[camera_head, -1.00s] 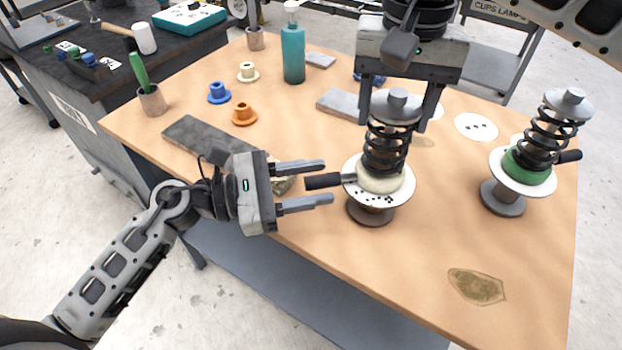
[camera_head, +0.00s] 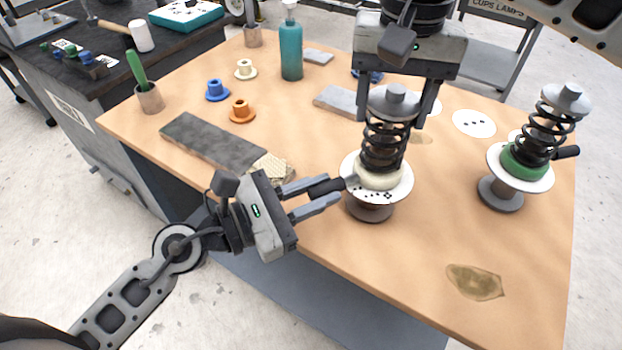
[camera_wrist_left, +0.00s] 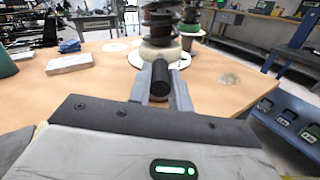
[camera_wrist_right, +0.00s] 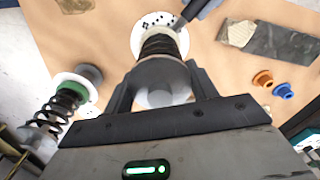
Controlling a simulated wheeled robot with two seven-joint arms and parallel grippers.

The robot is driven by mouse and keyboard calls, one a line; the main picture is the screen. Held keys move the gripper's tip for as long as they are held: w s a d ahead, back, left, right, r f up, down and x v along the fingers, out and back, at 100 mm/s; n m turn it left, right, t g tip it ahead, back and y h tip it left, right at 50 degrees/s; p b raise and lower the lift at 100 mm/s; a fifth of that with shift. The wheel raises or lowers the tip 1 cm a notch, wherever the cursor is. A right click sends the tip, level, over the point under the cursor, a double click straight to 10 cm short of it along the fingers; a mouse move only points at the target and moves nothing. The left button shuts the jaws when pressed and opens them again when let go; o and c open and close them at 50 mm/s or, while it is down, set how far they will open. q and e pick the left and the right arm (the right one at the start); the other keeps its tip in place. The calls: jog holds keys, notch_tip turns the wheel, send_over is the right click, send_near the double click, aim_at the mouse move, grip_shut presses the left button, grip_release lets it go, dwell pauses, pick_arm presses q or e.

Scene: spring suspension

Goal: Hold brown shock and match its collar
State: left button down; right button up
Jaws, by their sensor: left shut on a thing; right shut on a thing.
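The brown-based shock (camera_head: 371,208) stands upright near the table's middle, with a black coil spring (camera_head: 384,147), a cream collar (camera_head: 379,178) and a white plate with black dots. My right gripper (camera_head: 393,113) is shut from above on its grey top cap (camera_head: 396,97); the right wrist view shows the cap (camera_wrist_right: 160,80) between the fingers. My left gripper (camera_head: 331,192) is shut on the black handle (camera_head: 325,188) at the plate's left side; the handle (camera_wrist_left: 160,82) also shows in the left wrist view. Loose blue (camera_head: 217,90), orange (camera_head: 241,111) and cream (camera_head: 245,69) collars lie at the back left.
A second shock with a green collar (camera_head: 522,161) stands at the right. White dotted discs (camera_head: 473,123), a teal bottle (camera_head: 291,50), a cup (camera_head: 149,98) and a dark grey slab (camera_head: 212,141) are around. The front right table is clear except for a stain (camera_head: 475,282).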

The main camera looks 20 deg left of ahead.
pick_arm(q)
jog(key=shift+s+d+f+n+t+y, duration=0.1)
jog(key=shift+s+d+n+t+y, duration=0.45)
jog(key=shift+n+t+y, duration=0.2)
jog(key=c, duration=1.3)
grip_release()
jog(key=v, duration=1.2)
